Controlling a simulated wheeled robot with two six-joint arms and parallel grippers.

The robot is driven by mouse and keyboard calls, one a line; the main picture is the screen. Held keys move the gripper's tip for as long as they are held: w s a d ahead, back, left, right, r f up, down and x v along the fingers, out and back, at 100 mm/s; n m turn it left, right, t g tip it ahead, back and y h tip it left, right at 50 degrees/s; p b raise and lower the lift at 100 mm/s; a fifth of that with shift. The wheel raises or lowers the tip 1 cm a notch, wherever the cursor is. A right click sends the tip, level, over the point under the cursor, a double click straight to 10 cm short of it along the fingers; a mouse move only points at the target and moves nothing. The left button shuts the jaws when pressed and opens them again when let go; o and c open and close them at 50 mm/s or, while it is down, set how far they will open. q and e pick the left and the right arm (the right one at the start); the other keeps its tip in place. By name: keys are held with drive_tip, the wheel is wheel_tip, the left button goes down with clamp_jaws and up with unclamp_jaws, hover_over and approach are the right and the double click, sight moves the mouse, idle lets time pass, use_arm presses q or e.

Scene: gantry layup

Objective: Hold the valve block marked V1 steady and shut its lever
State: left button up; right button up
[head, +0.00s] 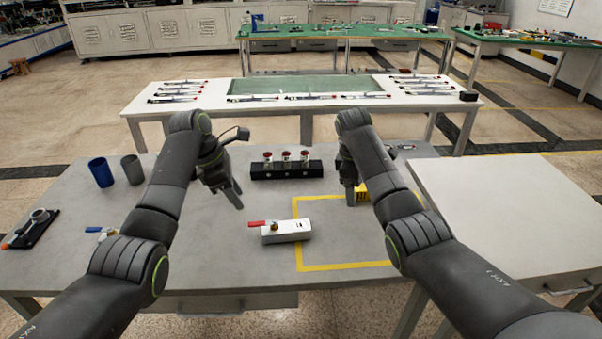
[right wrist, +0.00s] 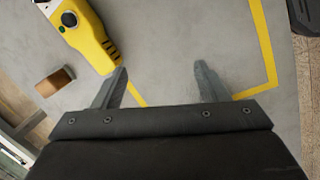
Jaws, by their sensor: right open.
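A white valve block (head: 287,232) with a brass fitting lies on the grey table, its right end just over the yellow tape line. Its red lever (head: 257,223) points left, roughly along the block and past its left end. I cannot read a V1 mark. A second valve with a blue lever (head: 93,229) is at the left, partly hidden by my left arm. My left gripper (head: 234,198) is above the table, behind and left of the white block, apart from it. My right gripper (head: 351,196) is open and empty, behind and right of the block; its fingers show in the right wrist view (right wrist: 161,80).
A yellow tool (right wrist: 94,38) lies near my right gripper, with a brown block (right wrist: 54,82) beside it. A black rack (head: 287,170) with red-topped parts stands behind. Two cups (head: 101,172) stand at the left. The taped square (head: 345,266) is clear in front.

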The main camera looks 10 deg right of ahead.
sight(299, 225)
drive_tip(key=s+a+r+n+g+y, duration=0.1)
drive_tip(key=a+r+n, duration=0.2)
drive_tip(key=a, duration=0.4)
drive_tip(key=s+a+r+n+y, duration=0.1)
drive_tip(key=a+r+n, duration=0.25)
drive_tip(key=a, duration=0.45)
drive_tip(key=shift+m, duration=0.25)
drive_tip(key=f, duration=1.7)
drive_tip(key=shift+w+d, duration=0.1)
drive_tip(key=shift+w, duration=0.1)
drive_tip(key=shift+c, duration=0.2)
